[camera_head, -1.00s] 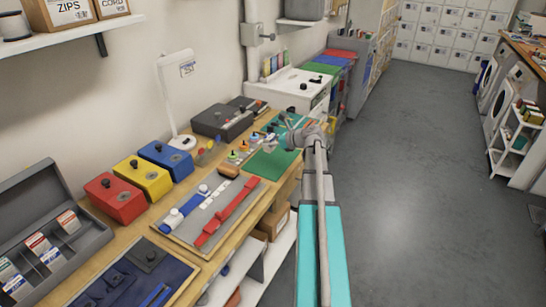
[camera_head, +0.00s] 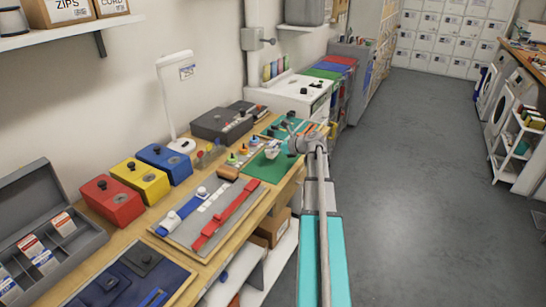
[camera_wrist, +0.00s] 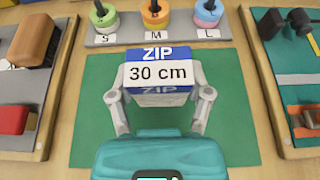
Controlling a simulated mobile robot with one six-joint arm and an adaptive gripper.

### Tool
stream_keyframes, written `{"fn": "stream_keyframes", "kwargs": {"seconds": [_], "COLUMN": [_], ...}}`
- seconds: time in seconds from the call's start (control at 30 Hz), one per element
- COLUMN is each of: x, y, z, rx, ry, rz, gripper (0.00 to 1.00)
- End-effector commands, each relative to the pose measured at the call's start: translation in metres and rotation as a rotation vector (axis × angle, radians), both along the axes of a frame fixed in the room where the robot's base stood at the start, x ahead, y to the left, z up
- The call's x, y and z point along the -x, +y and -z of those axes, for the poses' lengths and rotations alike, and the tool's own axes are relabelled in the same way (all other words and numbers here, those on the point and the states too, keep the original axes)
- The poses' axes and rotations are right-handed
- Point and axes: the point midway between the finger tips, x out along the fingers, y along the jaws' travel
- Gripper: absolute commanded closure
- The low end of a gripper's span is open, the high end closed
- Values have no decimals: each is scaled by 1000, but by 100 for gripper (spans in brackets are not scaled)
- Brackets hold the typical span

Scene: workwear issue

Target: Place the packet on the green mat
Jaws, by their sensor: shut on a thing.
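The packet (camera_wrist: 157,70) is a small white and blue piece labelled "ZIP 30 cm". My gripper (camera_wrist: 160,95) is shut on it, with one finger at each side. The green mat (camera_wrist: 95,130) lies beneath the packet and gripper in the wrist view. In the head view the packet (camera_head: 271,154) shows as a small white shape over the mat (camera_head: 262,172), with my gripper (camera_head: 282,148) beside it. I cannot tell the exact gap between packet and mat. The gripper body hides the mat's near middle.
A grey strip (camera_wrist: 130,38) with several coloured spools marked S, M, L stands just behind the mat. Red, yellow and blue boxes (camera_head: 112,202) stand further left along the bench.

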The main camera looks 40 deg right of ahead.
Motion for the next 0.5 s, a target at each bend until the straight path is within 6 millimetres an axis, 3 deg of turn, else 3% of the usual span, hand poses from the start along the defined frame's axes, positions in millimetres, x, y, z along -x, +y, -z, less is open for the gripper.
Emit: {"fn": "stream_keyframes", "kwargs": {"seconds": [0.2, 0.5], "x": [1, 1], "y": [1, 1], "z": [22, 27], "rx": [0, 0], "ry": [0, 0], "rz": [0, 0], "gripper": [79, 79]}}
